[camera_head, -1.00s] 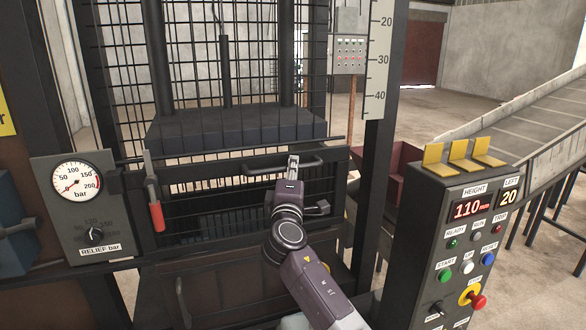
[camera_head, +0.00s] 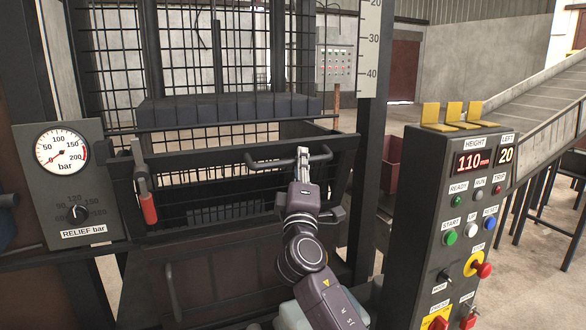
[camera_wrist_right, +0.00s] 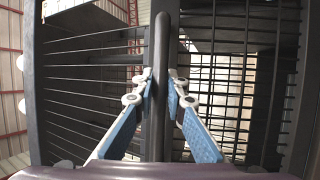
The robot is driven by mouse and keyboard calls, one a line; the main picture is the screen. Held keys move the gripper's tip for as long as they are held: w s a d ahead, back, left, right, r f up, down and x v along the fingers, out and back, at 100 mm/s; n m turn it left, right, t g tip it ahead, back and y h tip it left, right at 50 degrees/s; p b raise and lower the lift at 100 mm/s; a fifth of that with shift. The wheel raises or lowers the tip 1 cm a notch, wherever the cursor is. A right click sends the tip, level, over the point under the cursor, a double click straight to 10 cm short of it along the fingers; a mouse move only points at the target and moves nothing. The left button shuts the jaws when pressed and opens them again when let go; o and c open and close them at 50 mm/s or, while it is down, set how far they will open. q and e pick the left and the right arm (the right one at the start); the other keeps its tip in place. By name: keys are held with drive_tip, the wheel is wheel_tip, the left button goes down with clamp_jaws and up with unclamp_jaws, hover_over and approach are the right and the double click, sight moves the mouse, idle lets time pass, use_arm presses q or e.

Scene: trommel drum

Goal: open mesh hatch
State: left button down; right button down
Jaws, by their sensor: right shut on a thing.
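The mesh hatch (camera_head: 225,178) is a dark barred panel across the machine's front, with a dark bar handle (camera_head: 268,164) along its top edge. It is tilted, its top edge leaning out from the frame toward me, with a gap behind it. My right gripper (camera_head: 303,153) is shut on the handle near its right part. In the right wrist view the handle (camera_wrist_right: 162,60) runs between the two blue-padded fingers. A latch lever with a red grip (camera_head: 148,207) hangs at the hatch's left side. My left gripper is not in view.
A pressure gauge panel (camera_head: 62,210) stands at the left. A control console (camera_head: 440,225) with buttons and a 110 display stands close on the right of my arm. A dark press block (camera_head: 225,107) is above the hatch. A conveyor (camera_head: 525,105) is at the far right.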

drive_tip(key=s+d+f+b, duration=0.2)
drive_tip(key=s+f+b, duration=0.3)
drive_tip(key=s+f, duration=0.3)
drive_tip(key=shift+d+f, duration=0.35)
drive_tip(key=shift+f, duration=0.45)
drive_tip(key=shift+s, duration=0.1)
drive_tip(key=c, duration=1.9)
unclamp_jaws()
drive_tip(key=shift+c, duration=0.2)
drive_tip(key=v, duration=1.2)
